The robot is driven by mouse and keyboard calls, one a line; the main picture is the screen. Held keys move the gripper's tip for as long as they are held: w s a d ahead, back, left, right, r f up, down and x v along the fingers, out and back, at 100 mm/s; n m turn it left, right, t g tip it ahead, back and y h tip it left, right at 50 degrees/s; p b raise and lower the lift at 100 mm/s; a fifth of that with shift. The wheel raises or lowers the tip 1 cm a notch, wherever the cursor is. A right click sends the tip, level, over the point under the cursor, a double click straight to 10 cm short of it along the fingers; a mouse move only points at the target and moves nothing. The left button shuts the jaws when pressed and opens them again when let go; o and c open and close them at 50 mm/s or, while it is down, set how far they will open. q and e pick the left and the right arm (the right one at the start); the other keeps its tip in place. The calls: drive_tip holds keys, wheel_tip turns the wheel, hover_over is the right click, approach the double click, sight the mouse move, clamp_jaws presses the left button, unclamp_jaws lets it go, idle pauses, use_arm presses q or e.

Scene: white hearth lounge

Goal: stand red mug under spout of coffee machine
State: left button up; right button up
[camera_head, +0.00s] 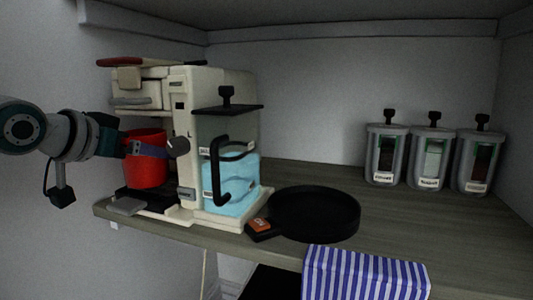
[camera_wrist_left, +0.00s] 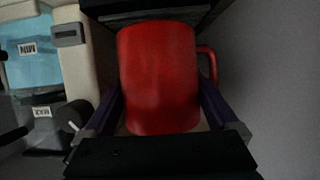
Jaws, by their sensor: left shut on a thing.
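The red mug (camera_head: 147,172) is upright at the left part of the cream coffee machine (camera_head: 187,95), above its black drip tray (camera_head: 150,196) and below the overhanging brew head. In the left wrist view the mug (camera_wrist_left: 158,75) fills the middle, with its handle on the right. My left gripper (camera_head: 148,150) reaches in from the left and is shut on the mug, one finger on each side (camera_wrist_left: 163,112). The spout is hidden, and I cannot tell whether the mug's base touches the tray. My right gripper is not in view.
A black pan (camera_head: 314,212) lies right of the machine's blue water tank (camera_head: 238,180). Several lidded canisters (camera_head: 430,158) stand at the back right. Wooden shelf (camera_head: 400,225) is bare between pan and canisters. A ceiling panel overhangs the machine.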

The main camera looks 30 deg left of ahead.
use_arm(q)
drive_tip(key=w, duration=0.2)
drive_tip(key=w+b, duration=0.1)
drive_tip(key=w, duration=0.1)
drive_tip(key=shift+a+r, duration=0.1)
drive_tip(key=shift+a, duration=0.1)
drive_tip(key=shift+s+f, duration=0.15)
drive_tip(key=shift+f, duration=0.5)
drive_tip(key=shift+s+f, duration=0.1)
drive_tip(key=shift+f, duration=0.05)
drive_tip(key=shift+f, duration=0.1)
drive_tip(key=o, duration=1.5)
